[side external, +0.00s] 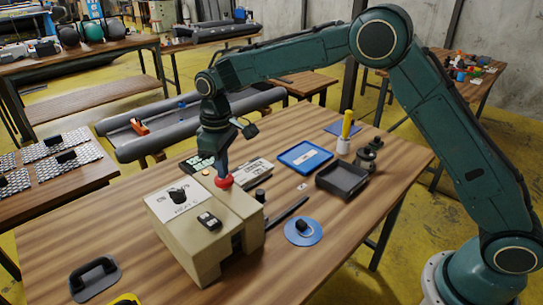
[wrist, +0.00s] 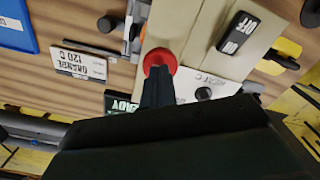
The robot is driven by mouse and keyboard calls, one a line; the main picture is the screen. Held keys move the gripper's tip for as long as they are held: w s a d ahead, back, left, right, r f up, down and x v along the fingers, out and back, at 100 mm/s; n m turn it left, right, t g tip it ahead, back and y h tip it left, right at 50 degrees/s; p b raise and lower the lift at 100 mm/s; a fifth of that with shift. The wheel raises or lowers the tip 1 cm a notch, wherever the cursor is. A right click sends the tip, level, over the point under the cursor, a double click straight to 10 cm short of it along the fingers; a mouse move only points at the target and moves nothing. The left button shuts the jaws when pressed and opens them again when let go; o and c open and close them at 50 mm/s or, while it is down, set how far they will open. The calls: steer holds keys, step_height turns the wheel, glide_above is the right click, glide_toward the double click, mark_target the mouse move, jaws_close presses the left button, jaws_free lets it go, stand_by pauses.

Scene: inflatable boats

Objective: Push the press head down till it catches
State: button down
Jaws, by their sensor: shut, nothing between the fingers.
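The press is a beige box (side external: 205,250) on the wooden table, with a dial marked HEAT on its top; it also shows in the wrist view (wrist: 222,62). A round red head (side external: 224,182) sits on its top at the back and shows in the wrist view (wrist: 160,56). My gripper (side external: 222,174) points down, shut and empty, with its tips at the red head. In the wrist view the dark fingers (wrist: 158,75) overlap part of the red head; I cannot tell whether they touch it.
A black ON/OFF switch (side external: 209,221) is on the box. An ORANGE 120 C card (wrist: 80,62) and a READY sign (wrist: 122,103) lie close by. A blue tray (side external: 305,157), a black tray (side external: 342,180) and a blue disc (side external: 316,239) are to the right.

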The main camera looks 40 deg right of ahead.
steer(key=shift+f, duration=1.1)
steer(key=shift+r, duration=0.15)
steer(key=shift+r, duration=3)
